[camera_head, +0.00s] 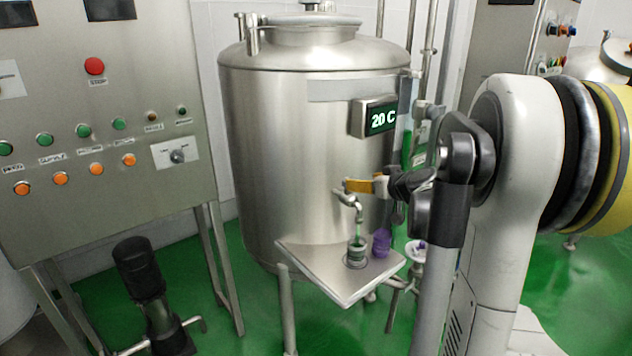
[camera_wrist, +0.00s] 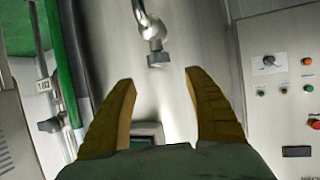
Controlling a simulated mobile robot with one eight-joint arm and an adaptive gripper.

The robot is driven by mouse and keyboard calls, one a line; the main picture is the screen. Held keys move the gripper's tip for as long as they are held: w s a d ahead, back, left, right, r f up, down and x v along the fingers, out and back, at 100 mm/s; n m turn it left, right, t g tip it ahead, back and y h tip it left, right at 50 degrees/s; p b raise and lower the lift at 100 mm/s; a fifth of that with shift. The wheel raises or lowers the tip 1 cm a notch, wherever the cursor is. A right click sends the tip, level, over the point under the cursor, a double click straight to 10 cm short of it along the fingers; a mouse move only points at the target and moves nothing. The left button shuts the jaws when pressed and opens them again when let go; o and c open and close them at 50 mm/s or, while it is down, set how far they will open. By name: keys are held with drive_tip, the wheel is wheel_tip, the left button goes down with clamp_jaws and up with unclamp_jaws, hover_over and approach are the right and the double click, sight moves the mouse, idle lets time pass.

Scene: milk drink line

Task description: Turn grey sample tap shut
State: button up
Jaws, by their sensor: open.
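The grey sample tap (camera_head: 352,200) juts from the front of the steel tank, its curved spout pointing down. It also shows at the top of the wrist view (camera_wrist: 150,28), with a dark grey end piece (camera_wrist: 158,60) nearest my fingers. My gripper (camera_head: 352,186) has yellow fingers and is beside the upper part of the tap in the head view. In the wrist view my gripper (camera_wrist: 160,76) is open and empty, the tap's grey end just beyond the gap between the fingertips. No contact shows. The fingers partly overlap the tap's upper part in the head view.
A small jar (camera_head: 356,253) stands under the spout on a steel shelf (camera_head: 312,272), with a purple item (camera_head: 381,243) beside it. A 20 C display (camera_head: 380,118) is above the tap. A control panel (camera_head: 100,120) is at left. Vertical pipes (camera_head: 429,55) stand behind my arm.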

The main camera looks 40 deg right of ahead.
drive_tip(key=b+x, duration=0.3)
drive_tip(key=x, duration=0.6)
drive_tip(key=shift+w+d+f, duration=0.1)
drive_tip(key=shift+f, duration=0.1)
drive_tip(key=c, duration=1.2)
